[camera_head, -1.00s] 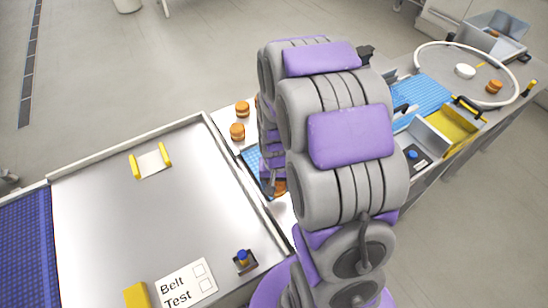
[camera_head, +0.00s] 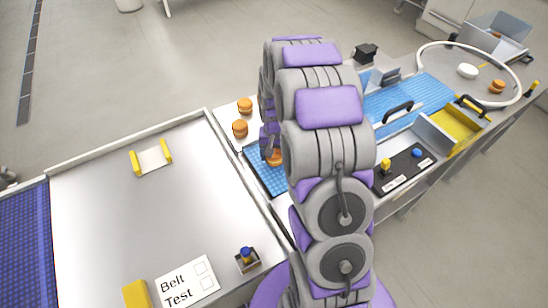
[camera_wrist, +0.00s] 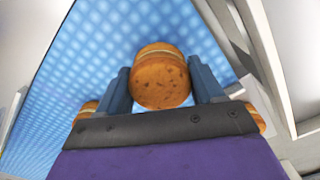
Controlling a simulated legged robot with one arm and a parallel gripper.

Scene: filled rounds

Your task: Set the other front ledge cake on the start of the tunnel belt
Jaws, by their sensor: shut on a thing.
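My gripper (camera_wrist: 161,88) is shut on an orange-brown filled cake (camera_wrist: 160,78), with one grey-blue finger on each side of it. The blue dimpled belt (camera_wrist: 75,60) lies behind the cake in the wrist view. In the head view the held cake (camera_head: 274,157) shows just left of my arm, at the near stretch of the blue belt (camera_head: 264,178). I cannot tell whether it touches the belt. My arm hides most of the gripper and the middle of the belt there.
Two more cakes (camera_head: 245,105) (camera_head: 240,128) sit on a pale ledge beyond the belt. A steel table (camera_head: 150,220) with a "Belt Test" card fills the left. Right of my arm are a wider blue belt (camera_head: 420,92), a button panel (camera_head: 404,168) and a yellow tray (camera_head: 458,130).

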